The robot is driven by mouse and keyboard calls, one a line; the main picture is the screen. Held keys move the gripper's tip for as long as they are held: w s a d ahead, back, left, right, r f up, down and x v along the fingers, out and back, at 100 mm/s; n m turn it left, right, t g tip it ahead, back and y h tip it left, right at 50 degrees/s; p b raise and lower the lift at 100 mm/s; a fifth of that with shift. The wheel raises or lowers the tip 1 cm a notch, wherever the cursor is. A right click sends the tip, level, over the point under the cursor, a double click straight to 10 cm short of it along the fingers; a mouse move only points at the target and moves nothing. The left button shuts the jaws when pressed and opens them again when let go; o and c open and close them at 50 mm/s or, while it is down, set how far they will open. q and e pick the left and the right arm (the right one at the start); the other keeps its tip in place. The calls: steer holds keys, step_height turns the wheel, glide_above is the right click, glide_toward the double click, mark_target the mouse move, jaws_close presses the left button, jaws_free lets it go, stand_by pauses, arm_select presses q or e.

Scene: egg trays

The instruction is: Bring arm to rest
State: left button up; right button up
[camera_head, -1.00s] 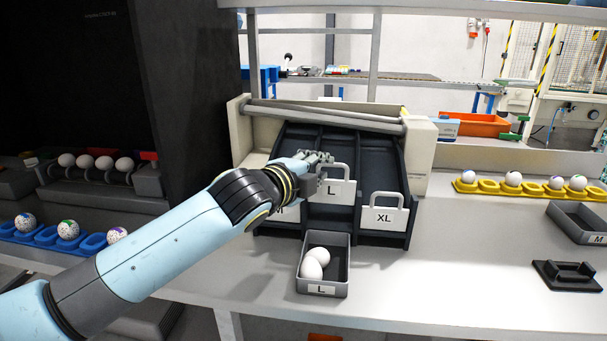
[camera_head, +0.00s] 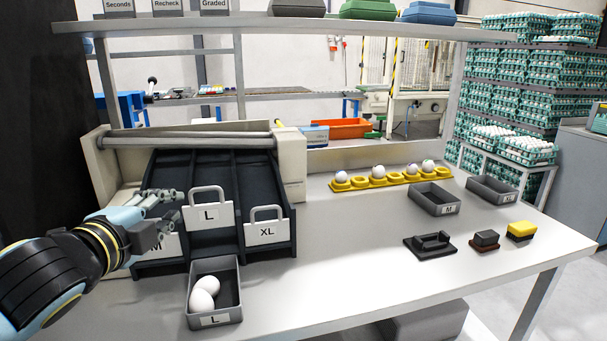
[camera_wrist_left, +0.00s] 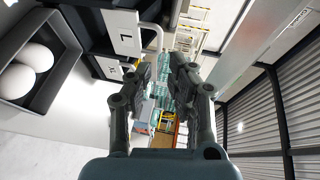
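My left arm comes in from the lower left of the head view. Its gripper (camera_head: 162,206) is in front of the left part of the dark sorting rack (camera_head: 227,180), near the M plate (camera_head: 165,245). In the left wrist view the two fingers of the left gripper (camera_wrist_left: 165,75) stand apart with nothing between them. A grey tray labelled L (camera_head: 222,318) holds two white eggs (camera_head: 203,294) in front of the rack. The tray also shows in the left wrist view (camera_wrist_left: 72,55). My right gripper is in neither view.
The L plate (camera_head: 210,215) and XL plate (camera_head: 266,232) stand in the rack. A yellow egg holder (camera_head: 340,187), a grey M tray (camera_head: 432,208), a black handled block (camera_head: 430,247) and a yellow-topped block (camera_head: 520,230) are on the right. The table's front middle is clear.

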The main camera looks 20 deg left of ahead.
arm_select(q)
steer(key=s+d+f+n+g+h, duration=0.1)
steer(key=s+d+f+n+g, duration=0.3)
steer(key=s, duration=0.4)
steer(key=s+d+f+n+g, duration=0.1)
steer(key=s+f+n+g, duration=0.3)
steer(key=s+n, duration=0.3)
steer(key=s+d+f+n+g+h, duration=0.1)
steer(key=s+d+f+n+g, duration=0.25)
steer(key=s, duration=0.45)
steer(key=s+a+f+g+b, duration=0.1)
steer(key=s+a+f+b, duration=0.1)
steer(key=f, duration=1.5)
steer(key=s+a+f+g+b, duration=0.1)
steer(key=f+b, duration=0.2)
steer(key=f, duration=1.4)
steer(key=s+a+f+g+b, duration=0.1)
steer(key=s+f+b, duration=0.2)
steer(key=s+f, duration=1.4)
steer(key=shift+s, duration=0.35)
